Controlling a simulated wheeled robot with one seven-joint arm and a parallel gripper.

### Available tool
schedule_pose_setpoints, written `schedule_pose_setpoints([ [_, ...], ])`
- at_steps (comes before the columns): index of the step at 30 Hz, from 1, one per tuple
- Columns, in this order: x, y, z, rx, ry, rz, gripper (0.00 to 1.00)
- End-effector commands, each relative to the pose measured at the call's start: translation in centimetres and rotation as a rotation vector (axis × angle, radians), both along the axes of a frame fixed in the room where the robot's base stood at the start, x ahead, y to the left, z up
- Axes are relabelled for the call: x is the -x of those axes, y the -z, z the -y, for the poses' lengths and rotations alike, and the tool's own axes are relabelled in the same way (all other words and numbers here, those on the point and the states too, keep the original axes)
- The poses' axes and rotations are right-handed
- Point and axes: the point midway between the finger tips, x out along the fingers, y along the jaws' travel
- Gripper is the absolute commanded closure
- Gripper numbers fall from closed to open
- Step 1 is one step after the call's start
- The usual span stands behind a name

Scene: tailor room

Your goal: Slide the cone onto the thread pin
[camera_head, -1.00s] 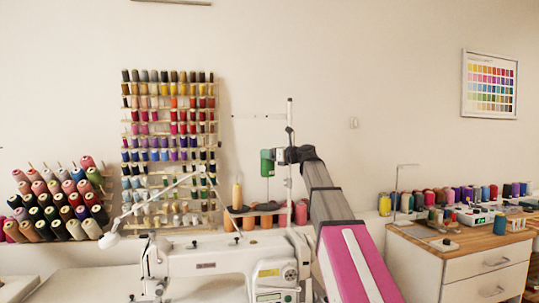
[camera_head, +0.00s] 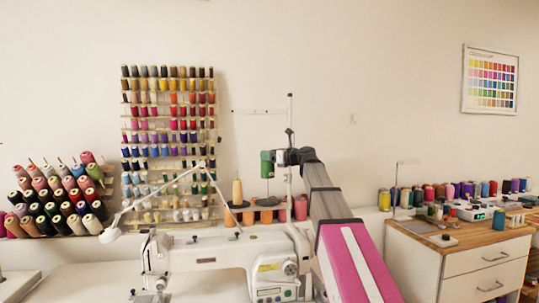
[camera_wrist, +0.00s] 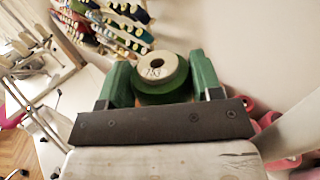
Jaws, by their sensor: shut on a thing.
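My gripper (camera_head: 267,164) is up beside the upright pole of the thread stand (camera_head: 290,130), behind the white sewing machine (camera_head: 215,258). Its green fingers are shut on a green cone (camera_wrist: 158,78), whose pale round end with small writing faces the wrist camera. In the head view I cannot clearly separate the cone from the green fingers. A thin upright thread pin seems to show just below the gripper (camera_head: 267,187), apart from it. A peach cone (camera_head: 237,191) stands upright on the stand, left of the gripper.
Orange and pink spools (camera_head: 266,211) stand in a row behind the machine, below my gripper. A white lamp arm (camera_head: 160,198) reaches across at left. A thread rack (camera_head: 170,130) hangs on the wall. A wooden-topped cabinet (camera_head: 465,241) with spools stands at right.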

Motion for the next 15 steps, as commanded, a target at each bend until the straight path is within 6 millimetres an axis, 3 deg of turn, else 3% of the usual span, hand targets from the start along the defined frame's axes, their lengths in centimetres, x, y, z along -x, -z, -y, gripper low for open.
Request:
schedule_pose_setpoints([
  [15, 0.0, 1.6, 0.0, 0.000, 0.000, 0.000, 0.69],
])
